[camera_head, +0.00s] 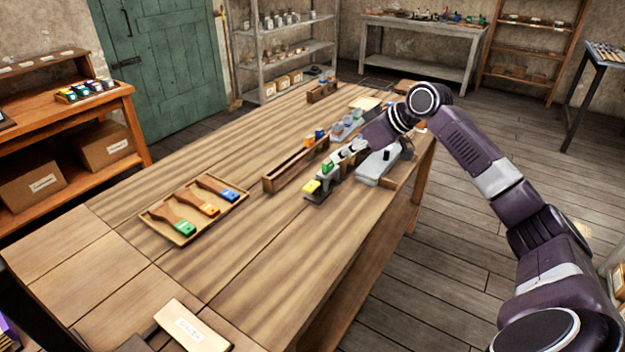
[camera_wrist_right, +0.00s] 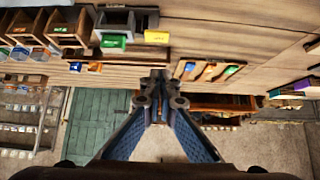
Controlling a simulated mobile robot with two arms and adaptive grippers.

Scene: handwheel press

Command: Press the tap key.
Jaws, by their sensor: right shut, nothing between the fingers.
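A small grey block device (camera_head: 322,185) stands near the right edge of the long wooden table, with a yellow key (camera_head: 312,187) and a green key (camera_head: 327,168) on it. I cannot tell which of them is the tap key. In the right wrist view the green key (camera_wrist_right: 113,41) and yellow key (camera_wrist_right: 156,36) show at the top. My right gripper (camera_head: 338,157) is shut and empty, close to the green key; whether it touches is unclear. Its closed fingertips also show in the right wrist view (camera_wrist_right: 158,78). My left gripper is out of view.
A long wooden box (camera_head: 296,167) lies left of the device. A grey flat unit (camera_head: 376,168) stands to its right. A tray (camera_head: 180,238) with green, orange and blue-ended paddles lies nearer. The table's front middle is clear, apart from a pale label block (camera_head: 190,325).

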